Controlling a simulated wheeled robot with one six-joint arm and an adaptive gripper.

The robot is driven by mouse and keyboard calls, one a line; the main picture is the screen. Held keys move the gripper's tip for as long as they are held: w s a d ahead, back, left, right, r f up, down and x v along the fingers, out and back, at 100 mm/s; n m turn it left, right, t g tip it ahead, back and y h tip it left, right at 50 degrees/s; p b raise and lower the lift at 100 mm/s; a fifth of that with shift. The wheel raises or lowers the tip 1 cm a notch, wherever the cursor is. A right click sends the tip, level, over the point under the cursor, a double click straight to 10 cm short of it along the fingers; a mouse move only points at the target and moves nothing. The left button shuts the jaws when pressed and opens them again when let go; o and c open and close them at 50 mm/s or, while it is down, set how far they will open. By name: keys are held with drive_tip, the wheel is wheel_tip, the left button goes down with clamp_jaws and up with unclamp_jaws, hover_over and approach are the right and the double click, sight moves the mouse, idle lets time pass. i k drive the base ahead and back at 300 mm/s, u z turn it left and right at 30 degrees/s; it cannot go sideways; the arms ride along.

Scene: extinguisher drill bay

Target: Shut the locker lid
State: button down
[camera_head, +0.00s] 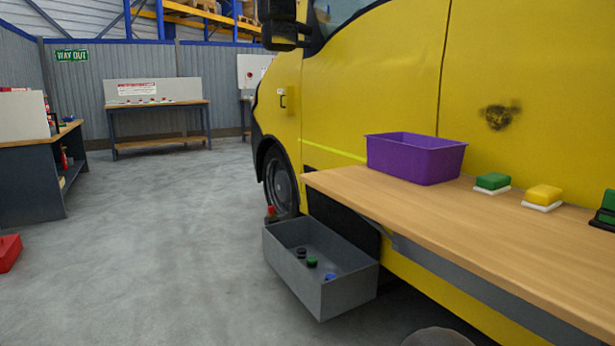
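A grey open-topped box (341,298), which may be the locker, juts out low from the side of the yellow vehicle (365,75). A dark recess (343,222) shows behind it. Inside the box lie a black piece (301,253), a green and black piece (312,262) and a blue piece (330,277). I cannot make out a separate lid on the box. My gripper is not in view.
A wooden shelf (440,216) along the vehicle overhangs the recess. Workbenches stand at the left (30,190) and back (160,107). The grey floor (170,240) is mostly clear.

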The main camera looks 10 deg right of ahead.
sight(340, 218)
drive_tip(key=u, duration=0.75)
drive_tip(key=i, duration=2.55)
drive_tip(key=z, duration=1.35)
drive_tip(key=i, duration=0.5)
drive_tip(key=z, duration=0.55)
